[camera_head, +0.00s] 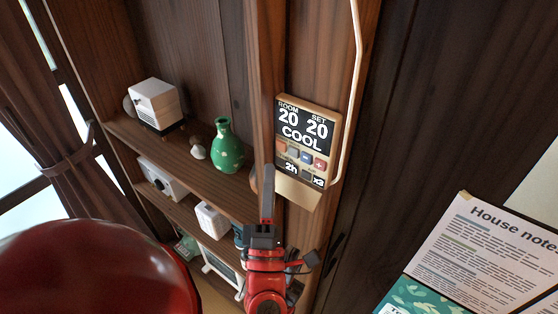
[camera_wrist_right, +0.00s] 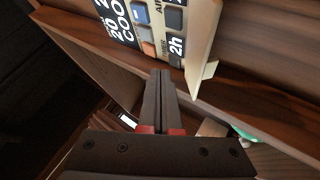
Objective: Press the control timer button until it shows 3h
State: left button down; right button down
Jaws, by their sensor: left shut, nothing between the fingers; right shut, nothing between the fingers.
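The control panel (camera_head: 300,192) is a tan unit on the dark wooden upright, with a black screen reading ROOM 20, SET 20 and COOL. Below the screen are small coloured buttons, and the timer display (camera_head: 291,168) reads 2h. In the right wrist view the timer display (camera_wrist_right: 177,46) also reads 2h, beside a TIMER label. My right gripper (camera_head: 267,170) is shut and empty, its fingertips just left of and below the panel's button area. In the right wrist view the fingertips (camera_wrist_right: 160,74) are close to the timer area; contact cannot be told. My left gripper is not in view.
Shelves (camera_head: 190,150) on the left hold a green vase (camera_head: 228,152), a white device (camera_head: 155,103) and other small items. A pale cable (camera_head: 357,60) runs along the panel's right side. A House notes sheet (camera_head: 475,245) is at lower right.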

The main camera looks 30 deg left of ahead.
jog(key=shift+w, duration=0.1)
jog(key=shift+w+f+b, duration=0.1)
jog(key=shift+w+b, duration=0.2)
jog(key=shift+w+d, duration=0.2)
jog(key=shift+w, duration=0.5)
dwell(0.6)
jog(key=shift+s, duration=0.15)
jog(key=shift+s+b, duration=0.4)
jog(key=shift+s, duration=0.35)
jog(key=shift+s+a, duration=0.1)
